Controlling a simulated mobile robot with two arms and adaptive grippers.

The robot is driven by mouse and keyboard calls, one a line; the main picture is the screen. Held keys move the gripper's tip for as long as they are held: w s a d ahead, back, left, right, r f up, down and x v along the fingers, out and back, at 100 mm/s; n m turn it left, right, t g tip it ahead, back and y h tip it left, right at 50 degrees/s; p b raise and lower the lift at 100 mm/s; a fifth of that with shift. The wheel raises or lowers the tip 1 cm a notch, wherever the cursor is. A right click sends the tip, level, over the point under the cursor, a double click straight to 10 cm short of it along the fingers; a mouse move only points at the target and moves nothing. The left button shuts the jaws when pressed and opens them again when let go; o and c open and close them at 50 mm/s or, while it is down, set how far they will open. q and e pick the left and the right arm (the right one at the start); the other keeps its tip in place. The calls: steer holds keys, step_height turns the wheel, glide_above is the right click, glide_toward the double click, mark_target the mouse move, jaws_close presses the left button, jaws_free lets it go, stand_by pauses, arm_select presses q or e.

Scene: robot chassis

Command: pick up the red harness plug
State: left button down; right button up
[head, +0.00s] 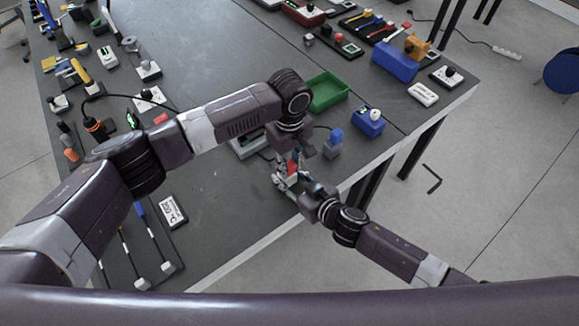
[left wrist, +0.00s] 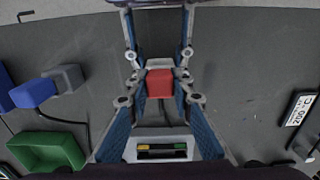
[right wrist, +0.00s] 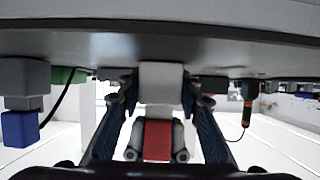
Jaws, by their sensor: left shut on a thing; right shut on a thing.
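The red harness plug has a red block (head: 292,167) and a pale grey part. It is near the table's front edge in the head view, partly hidden by my grippers. My left gripper (left wrist: 160,92) reaches it from above and is shut on it, with the red block between its fingers in the left wrist view (left wrist: 160,83). My right gripper (right wrist: 158,88) comes from the front edge and is also shut on it. In the right wrist view the pale grey part is between its fingertips and the red block (right wrist: 157,140) shows below. The exact contact points are partly hidden.
A pale device (left wrist: 160,149) with yellow and green marks lies beside the plug. A grey-and-blue plug (head: 334,142), a green tray (head: 328,91) and a blue block with a white knob (head: 368,122) are close by. Bare table lies left of the grippers.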

mark_target(289, 163)
arm_select(q)
step_height(289, 163, up, 10)
steer(key=shift+r, duration=0.1)
arm_select(e)
steer(key=o, duration=1.2)
steer(key=shift+o, duration=0.2)
